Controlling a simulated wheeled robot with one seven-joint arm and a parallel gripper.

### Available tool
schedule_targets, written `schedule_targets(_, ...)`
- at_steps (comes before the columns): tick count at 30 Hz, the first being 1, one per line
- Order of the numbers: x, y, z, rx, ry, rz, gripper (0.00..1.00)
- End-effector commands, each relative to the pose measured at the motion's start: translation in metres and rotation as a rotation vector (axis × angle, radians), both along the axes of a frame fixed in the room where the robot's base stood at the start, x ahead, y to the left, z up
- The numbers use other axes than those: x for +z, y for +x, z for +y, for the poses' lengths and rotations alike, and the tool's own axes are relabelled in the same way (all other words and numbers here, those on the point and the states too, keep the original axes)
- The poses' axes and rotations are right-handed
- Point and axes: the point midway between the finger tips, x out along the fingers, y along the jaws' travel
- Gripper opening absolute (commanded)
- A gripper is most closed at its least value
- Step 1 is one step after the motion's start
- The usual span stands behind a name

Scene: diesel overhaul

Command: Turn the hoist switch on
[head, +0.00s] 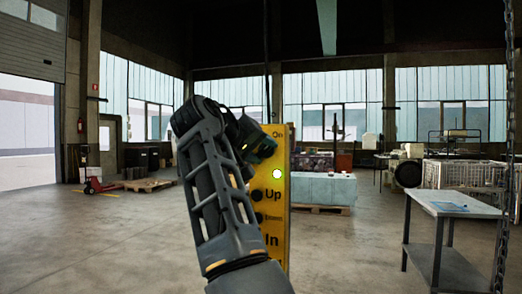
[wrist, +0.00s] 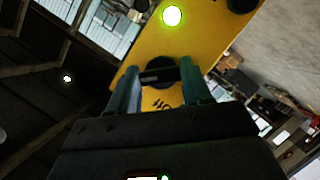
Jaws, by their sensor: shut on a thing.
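The yellow hoist control panel (head: 275,233) hangs upright in the head view, with "On", "Up" and "In" labels. A round lamp (head: 277,174) on it glows green, and it also shows in the wrist view (wrist: 172,15). The black switch knob (wrist: 158,75) sits beside the "On" label, which appears upside down in the wrist view. My gripper (wrist: 159,78) has one finger on each side of the knob's bar and is shut on it. In the head view my gripper (head: 262,142) covers the knob.
Dark buttons (head: 257,195) sit lower on the panel, close to my arm. A grey table (head: 452,205) stands at the right near a hanging chain (head: 502,220). A red pallet jack (head: 98,186) stands far left. The floor between is mostly clear.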

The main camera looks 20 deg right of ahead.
Motion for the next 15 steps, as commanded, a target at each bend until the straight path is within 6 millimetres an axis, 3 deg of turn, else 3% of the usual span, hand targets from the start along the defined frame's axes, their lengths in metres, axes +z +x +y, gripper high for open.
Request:
schedule_targets(8,-0.0027,0.0002,0.0002,0.0,0.002,0.005,0.18)
schedule_targets(9,-0.0028,0.0001,0.0002,-0.001,0.001,0.005,0.52)
schedule_targets(15,-0.0015,0.0001,0.0001,0.0,0.0,0.003,0.71)
